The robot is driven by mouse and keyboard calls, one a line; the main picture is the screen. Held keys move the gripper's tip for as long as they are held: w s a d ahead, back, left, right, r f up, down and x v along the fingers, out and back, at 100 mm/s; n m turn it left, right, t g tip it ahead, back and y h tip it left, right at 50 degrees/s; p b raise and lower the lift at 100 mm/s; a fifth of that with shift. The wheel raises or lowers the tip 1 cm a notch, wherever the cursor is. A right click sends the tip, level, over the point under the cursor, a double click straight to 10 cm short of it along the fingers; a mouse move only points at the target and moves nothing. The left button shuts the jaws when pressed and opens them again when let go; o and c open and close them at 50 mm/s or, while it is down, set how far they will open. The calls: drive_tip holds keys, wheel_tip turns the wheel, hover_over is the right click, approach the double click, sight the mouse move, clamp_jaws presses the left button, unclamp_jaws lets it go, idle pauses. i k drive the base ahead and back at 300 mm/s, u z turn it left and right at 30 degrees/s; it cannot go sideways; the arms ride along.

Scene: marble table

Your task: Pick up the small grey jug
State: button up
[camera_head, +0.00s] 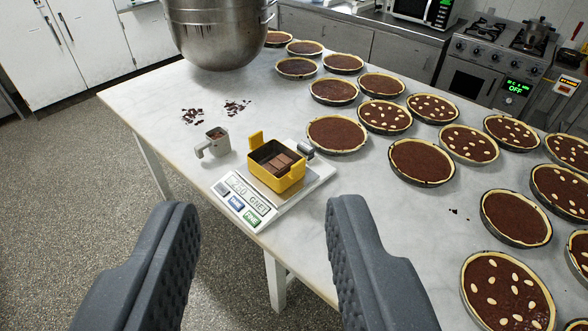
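The small grey jug (214,143) stands upright on the marble table (165,103), left of the scale, with its handle toward the left. Something dark brown shows inside it. My gripper (262,221) is open, with its two dark padded fingers wide apart at the bottom of the view. Nothing is between the fingers. The jug is beyond the fingertips and a little left of the middle of the gap, apart from both.
A scale (243,203) bearing a yellow container (290,180) of chocolate pieces stands close right of the jug. A large metal bowl (215,35) stands behind. Dark crumbs (193,116) lie near the jug. Several chocolate tarts (422,160) fill the right side. The table's left edge is clear.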

sight(218, 141)
drive_tip(key=z, duration=0.05)
drive_tip(key=i, duration=1)
drive_tip(key=u, duration=0.45)
drive_tip(key=k, duration=1.05)
drive_tip(key=u, duration=0.95)
drive_tip(key=i, duration=2.3)
drive_tip(key=z, duration=0.65)
